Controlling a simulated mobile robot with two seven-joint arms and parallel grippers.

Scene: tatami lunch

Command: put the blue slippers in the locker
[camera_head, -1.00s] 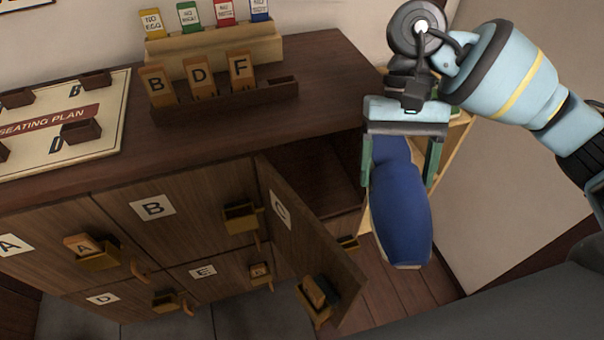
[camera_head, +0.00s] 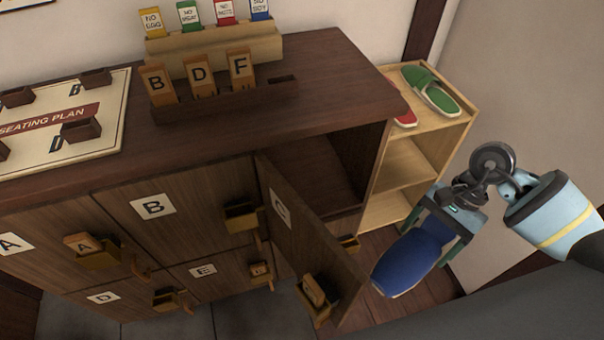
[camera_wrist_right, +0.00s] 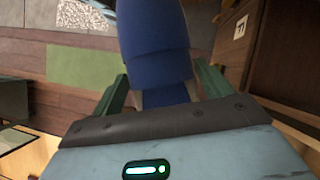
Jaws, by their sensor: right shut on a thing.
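My right gripper (camera_head: 436,236) is shut on the blue slippers (camera_head: 408,262) and holds them out to the right of the open locker door, toe end pointing down and left. In the right wrist view the blue slippers (camera_wrist_right: 155,40) extend away from between the green fingers (camera_wrist_right: 157,88). I cannot tell whether one or both slippers are held. The locker marked C has its door (camera_head: 305,240) swung open toward me. Its dark compartment (camera_head: 312,172) shows behind the door and looks empty where visible; the door hides part of it. My left gripper is not in view.
A light wood shelf rack (camera_head: 405,165) stands right of the lockers, with green slippers (camera_head: 436,92) and a red one (camera_head: 404,114) on top. The cabinet top bears a card holder (camera_head: 225,100) and a seating plan (camera_head: 65,120). Other locker doors are closed.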

